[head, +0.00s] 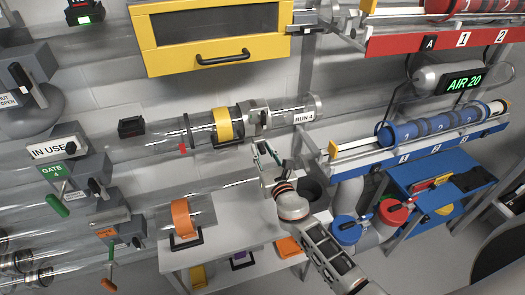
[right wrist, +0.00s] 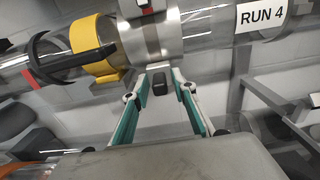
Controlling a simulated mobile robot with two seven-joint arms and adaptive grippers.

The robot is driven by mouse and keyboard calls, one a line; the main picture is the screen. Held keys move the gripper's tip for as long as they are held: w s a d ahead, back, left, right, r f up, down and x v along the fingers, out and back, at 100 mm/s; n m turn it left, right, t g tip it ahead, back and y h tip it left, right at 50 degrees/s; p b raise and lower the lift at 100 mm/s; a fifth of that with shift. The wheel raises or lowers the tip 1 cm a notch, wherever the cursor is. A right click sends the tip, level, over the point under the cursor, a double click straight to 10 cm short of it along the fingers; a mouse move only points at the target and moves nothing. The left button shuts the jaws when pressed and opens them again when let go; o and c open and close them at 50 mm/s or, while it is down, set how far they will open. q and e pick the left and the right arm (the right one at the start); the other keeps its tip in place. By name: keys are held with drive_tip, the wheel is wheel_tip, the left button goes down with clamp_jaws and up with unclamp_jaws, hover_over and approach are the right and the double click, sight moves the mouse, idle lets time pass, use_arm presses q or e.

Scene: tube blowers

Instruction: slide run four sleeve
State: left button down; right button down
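The run four tube is clear, with a white RUN 4 label (head: 304,117) near its right end; the label also shows in the right wrist view (right wrist: 262,14). A grey metal sleeve (head: 256,121) sits around this tube, just right of a yellow collar (head: 223,124). In the right wrist view the sleeve (right wrist: 150,42) has a small black knob (right wrist: 160,83) on its underside. My right gripper (head: 265,152) is just below the sleeve. Its green-sided fingers (right wrist: 160,88) are open, with the knob between their tips; contact is unclear. My left gripper is not seen.
A yellow-framed box with a handle (head: 222,58) hangs above the tube. A blue rack of canisters (head: 400,148) and a red rack (head: 440,38) are at the right. Below is a white bench (head: 225,250) with an orange-banded tube (head: 182,218).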

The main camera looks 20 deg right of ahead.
drive_tip(key=d, duration=0.5)
drive_tip(key=shift+w+d, duration=0.1)
drive_tip(key=shift+d, duration=0.25)
drive_tip(key=c, duration=2)
unclamp_jaws()
drive_tip(key=s, duration=1.2)
drive_tip(key=shift+d, duration=0.1)
